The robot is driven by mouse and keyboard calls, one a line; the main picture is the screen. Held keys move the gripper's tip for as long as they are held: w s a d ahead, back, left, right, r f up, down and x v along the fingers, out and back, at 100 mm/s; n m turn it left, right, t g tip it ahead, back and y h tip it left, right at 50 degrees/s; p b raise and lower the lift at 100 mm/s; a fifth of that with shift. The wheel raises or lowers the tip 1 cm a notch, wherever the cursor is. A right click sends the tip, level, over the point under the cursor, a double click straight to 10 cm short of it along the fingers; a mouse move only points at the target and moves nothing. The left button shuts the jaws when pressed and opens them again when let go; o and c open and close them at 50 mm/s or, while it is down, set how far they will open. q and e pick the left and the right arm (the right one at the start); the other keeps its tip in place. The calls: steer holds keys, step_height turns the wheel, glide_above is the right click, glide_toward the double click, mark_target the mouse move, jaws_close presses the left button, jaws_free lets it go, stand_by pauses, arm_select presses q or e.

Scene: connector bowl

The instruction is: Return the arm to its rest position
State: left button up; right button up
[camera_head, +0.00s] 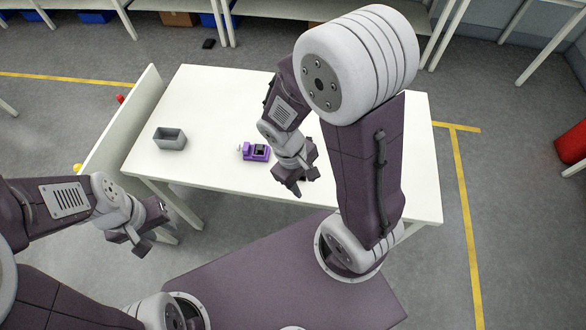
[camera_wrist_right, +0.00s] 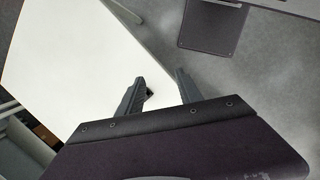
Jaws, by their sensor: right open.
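My right gripper (camera_head: 291,188) hangs over the front part of the white table (camera_head: 350,195), just in front of a purple connector device (camera_head: 255,152) and apart from it. In the right wrist view its two fingers (camera_wrist_right: 158,90) are spread, with nothing between them. My left gripper (camera_head: 142,246) is at the lower left, off the table's left front corner. The head view is too small to tell whether its fingers are open. A small grey bowl-like box (camera_head: 170,139) stands at the left of the table and looks empty.
A white side panel (camera_head: 125,120) stands along the table's left side. Shelving with blue bins (camera_head: 97,16) lines the back. A red object (camera_head: 571,142) is at the far right on the floor. The table's back left area is bare.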

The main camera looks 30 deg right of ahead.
steer(key=r+m, duration=0.1)
steer(key=w+a+r+m+t+y, duration=0.1)
steer(key=m, duration=0.1)
steer(key=w+r+m+t+y, duration=0.1)
steer(key=m, duration=0.1)
steer(key=shift+w+a, duration=0.15)
steer(key=shift+w, duration=0.05)
